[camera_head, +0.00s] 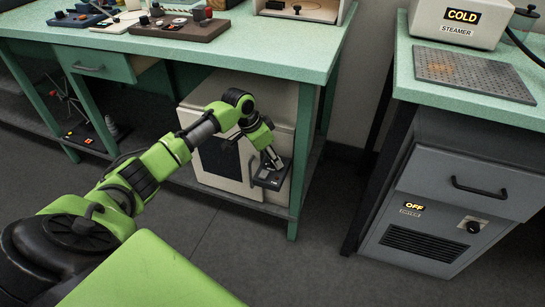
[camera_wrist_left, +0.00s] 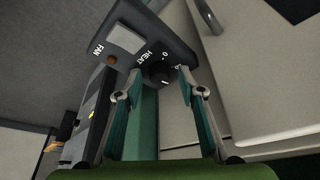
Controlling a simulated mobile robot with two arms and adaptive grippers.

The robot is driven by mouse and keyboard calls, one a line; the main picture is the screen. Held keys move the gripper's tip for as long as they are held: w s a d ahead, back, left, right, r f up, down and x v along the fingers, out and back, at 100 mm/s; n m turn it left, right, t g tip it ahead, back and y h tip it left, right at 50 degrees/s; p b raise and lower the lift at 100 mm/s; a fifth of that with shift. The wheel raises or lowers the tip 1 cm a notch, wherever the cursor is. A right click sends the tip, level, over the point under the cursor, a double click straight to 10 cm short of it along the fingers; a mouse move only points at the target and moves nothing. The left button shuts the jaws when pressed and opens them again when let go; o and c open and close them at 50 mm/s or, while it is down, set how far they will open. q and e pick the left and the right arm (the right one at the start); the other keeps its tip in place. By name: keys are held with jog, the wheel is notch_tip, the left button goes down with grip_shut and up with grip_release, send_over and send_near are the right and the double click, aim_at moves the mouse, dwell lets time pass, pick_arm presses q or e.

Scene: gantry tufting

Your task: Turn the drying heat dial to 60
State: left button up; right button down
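The heat dial (camera_wrist_left: 159,76) is a small black knob marked HEAT on a dark control panel (camera_wrist_left: 135,30), with a 0 and another small, partly hidden mark near it. In the head view, the panel (camera_head: 271,178) juts from the cabinet front under the green table. My left gripper (camera_wrist_left: 160,84) is open, with one fingertip on each side of the dial; I cannot tell whether they touch it. It also shows in the head view (camera_head: 273,161) just above the panel. The dial's exact setting is not readable. My right gripper is not in view.
The panel also carries a grey plate (camera_wrist_left: 125,38) and a FAN label with a brownish knob (camera_wrist_left: 111,60). The white cabinet (camera_head: 225,155) stands between table legs. A grey cabinet (camera_head: 455,195) at right has a lit OFF display and its own knob (camera_head: 474,227).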

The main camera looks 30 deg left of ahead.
pick_arm(q)
grip_shut()
jog(key=shift+r, duration=0.1)
